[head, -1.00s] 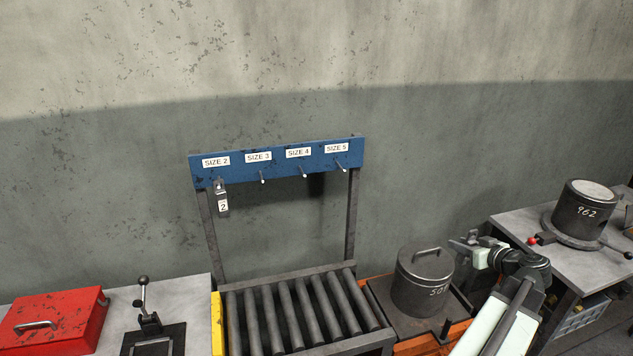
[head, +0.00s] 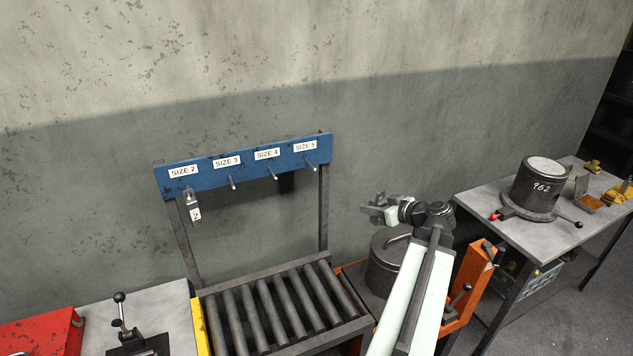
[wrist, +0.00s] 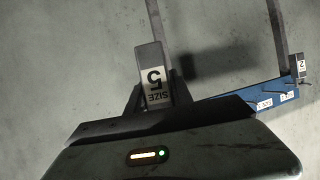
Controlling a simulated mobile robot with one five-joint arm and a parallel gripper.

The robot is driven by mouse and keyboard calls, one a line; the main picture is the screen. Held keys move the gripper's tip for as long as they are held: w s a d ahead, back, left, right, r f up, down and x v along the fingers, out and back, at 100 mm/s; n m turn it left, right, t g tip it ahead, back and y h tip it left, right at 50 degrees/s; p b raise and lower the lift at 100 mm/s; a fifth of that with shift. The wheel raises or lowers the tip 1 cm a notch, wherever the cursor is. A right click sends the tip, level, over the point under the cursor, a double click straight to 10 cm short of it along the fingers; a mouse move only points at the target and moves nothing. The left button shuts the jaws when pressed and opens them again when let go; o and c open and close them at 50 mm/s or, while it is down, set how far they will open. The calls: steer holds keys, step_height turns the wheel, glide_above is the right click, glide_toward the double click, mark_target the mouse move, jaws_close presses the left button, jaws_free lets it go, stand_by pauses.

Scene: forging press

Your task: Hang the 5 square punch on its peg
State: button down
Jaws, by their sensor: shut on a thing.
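My gripper (head: 374,210) is shut on the size 5 punch (wrist: 153,72), a dark block whose white label reads "SIZE 5" upside down in the wrist view. In the head view the punch is small and hard to make out at the jaws. The blue peg rail (head: 243,167) hangs left of my gripper. Its SIZE 5 peg (head: 311,163) is the rightmost one and is bare. The gripper is apart from the rail, to the right of that peg and lower in the picture. The rail shows upside down in the wrist view (wrist: 252,105).
A size 2 punch (head: 193,206) hangs on the leftmost peg; the SIZE 3 and SIZE 4 pegs are bare. A roller table (head: 285,312) stands below the rail. A lidded drum (head: 384,265) sits under my arm.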

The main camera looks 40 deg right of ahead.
steer(key=w+a+r+n+y+p, duration=0.3)
steer(key=w+a+r+p, duration=0.2)
steer(key=w+a, duration=0.5)
steer(key=a+r, duration=0.1)
steer(key=a, duration=0.2)
steer(key=shift+a+r, duration=0.15)
steer(key=shift+r, duration=0.2)
steer(key=shift+w, duration=0.2)
